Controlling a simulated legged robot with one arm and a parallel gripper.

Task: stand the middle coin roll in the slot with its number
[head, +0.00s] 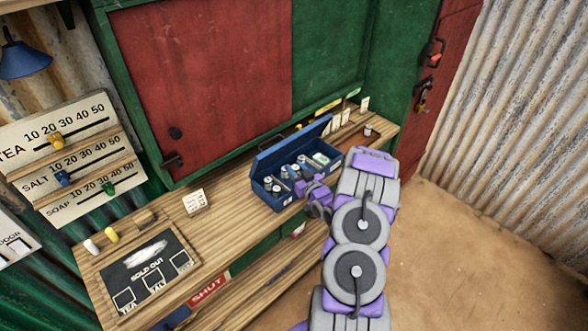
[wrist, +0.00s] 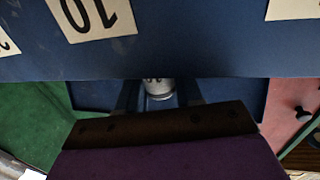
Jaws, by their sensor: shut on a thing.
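The blue cash box (head: 262,190) stands open on the wooden counter in the head view, its lid raised at the back. Several pale coin rolls (head: 277,187) show inside it. My gripper (head: 312,190) is at the box's right front side. In the wrist view my gripper (wrist: 158,100) is shut on a pale, cylindrical coin roll (wrist: 158,86) with dark marks on it. A blue panel (wrist: 200,50) crosses the top of that view, with an upside-down "10" label (wrist: 90,15) and parts of other labels. The held roll's lower end and its number are unclear.
A "SOLD OUT" board (head: 150,270) lies on the left of the counter (head: 225,235), near a small white card (head: 194,201). Small cards and a dark jar (head: 369,130) stand right of the box. A price board (head: 65,160) hangs at left.

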